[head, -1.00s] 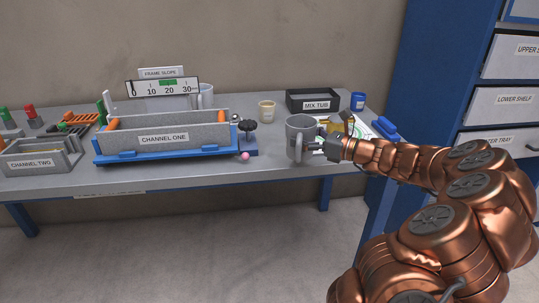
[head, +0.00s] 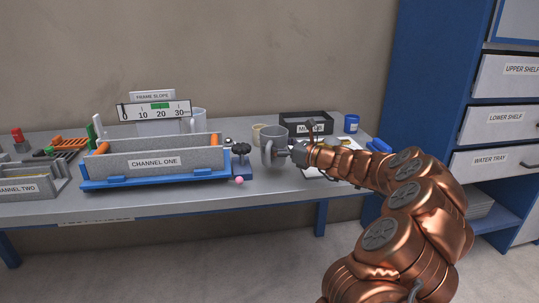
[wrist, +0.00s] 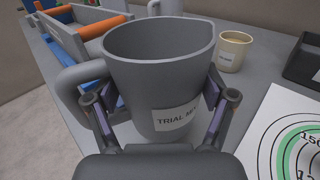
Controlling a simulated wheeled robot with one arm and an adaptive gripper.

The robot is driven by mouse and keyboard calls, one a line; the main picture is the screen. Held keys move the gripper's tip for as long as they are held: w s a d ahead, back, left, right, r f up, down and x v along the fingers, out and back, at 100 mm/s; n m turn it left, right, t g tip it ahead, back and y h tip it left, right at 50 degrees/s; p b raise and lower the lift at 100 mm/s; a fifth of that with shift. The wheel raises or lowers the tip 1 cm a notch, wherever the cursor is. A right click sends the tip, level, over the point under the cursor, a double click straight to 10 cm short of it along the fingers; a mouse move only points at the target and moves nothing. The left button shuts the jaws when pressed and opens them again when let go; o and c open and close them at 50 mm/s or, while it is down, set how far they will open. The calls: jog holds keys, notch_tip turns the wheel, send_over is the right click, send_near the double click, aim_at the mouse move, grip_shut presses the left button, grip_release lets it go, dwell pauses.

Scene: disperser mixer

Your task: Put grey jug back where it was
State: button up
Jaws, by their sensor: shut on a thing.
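The grey jug (head: 273,135) is upright near the middle right of the bench in the head view, handle to the left. In the wrist view the jug (wrist: 157,58) fills the middle, with a white label reading "TRIAL M…", the end cut off by its side. My gripper (head: 289,152) reaches it from the right. Its fingers sit on both sides of the jug body, and the gripper also shows in the wrist view (wrist: 160,97). It is shut on the jug. I cannot tell whether the jug's base touches the bench.
A small cream cup (wrist: 233,49) stands just beyond the jug. The black mix tub (head: 318,117) and a printed ring sheet (wrist: 287,135) are to the right. Left are the channel one trough (head: 155,163), a dark knobbed part (head: 241,148) and a pink ball (head: 239,181).

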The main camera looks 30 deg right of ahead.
jog(key=shift+x, duration=1.3)
jog(key=shift+w+d+f+b, duration=0.15)
jog(key=shift+f+b, duration=0.15)
jog(key=shift+f, duration=1.6)
jog(key=shift+f, duration=0.1)
jog(key=o, duration=1.4)
jog(key=v, duration=1.2)
